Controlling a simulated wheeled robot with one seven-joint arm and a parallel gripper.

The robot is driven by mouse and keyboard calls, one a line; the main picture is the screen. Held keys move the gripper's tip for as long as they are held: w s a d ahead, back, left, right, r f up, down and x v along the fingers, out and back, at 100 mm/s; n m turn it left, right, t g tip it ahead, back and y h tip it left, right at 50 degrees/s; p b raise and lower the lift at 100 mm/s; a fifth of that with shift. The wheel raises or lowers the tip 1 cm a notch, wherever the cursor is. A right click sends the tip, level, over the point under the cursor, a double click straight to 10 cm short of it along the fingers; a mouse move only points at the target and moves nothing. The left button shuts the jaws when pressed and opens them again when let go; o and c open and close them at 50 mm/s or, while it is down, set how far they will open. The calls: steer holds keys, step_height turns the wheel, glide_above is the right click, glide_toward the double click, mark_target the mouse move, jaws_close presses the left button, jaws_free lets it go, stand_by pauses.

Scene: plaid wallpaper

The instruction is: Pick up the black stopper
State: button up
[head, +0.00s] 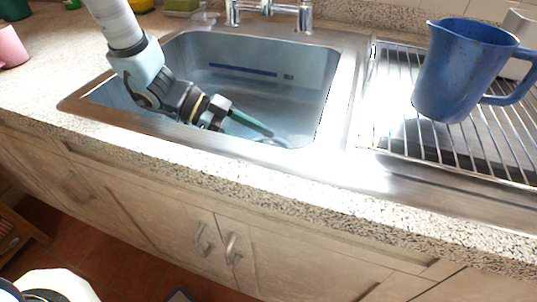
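My gripper (219,115) reaches down into the steel sink (345,75) from the upper left. It is dark with a yellow band, and it is seen from the side and small. A slim teal-green piece (250,122) extends from its end toward the sink's lower right. I cannot tell whether this is a finger or something held. I cannot make out a black stopper. The near part of the sink floor is hidden by the front rim and my arm. A pale, blurred shape (274,141) shows near the teal tip, at the front rim.
A blue jug (460,70) stands on the wire drying rack (390,130) right of the sink. A tap (268,8) rises behind the sink. A pink cup (10,46) is at the far left. The speckled counter left of the sink is mostly clear.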

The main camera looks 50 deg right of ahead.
steer(key=shift+x, duration=1.15)
jaws_close()
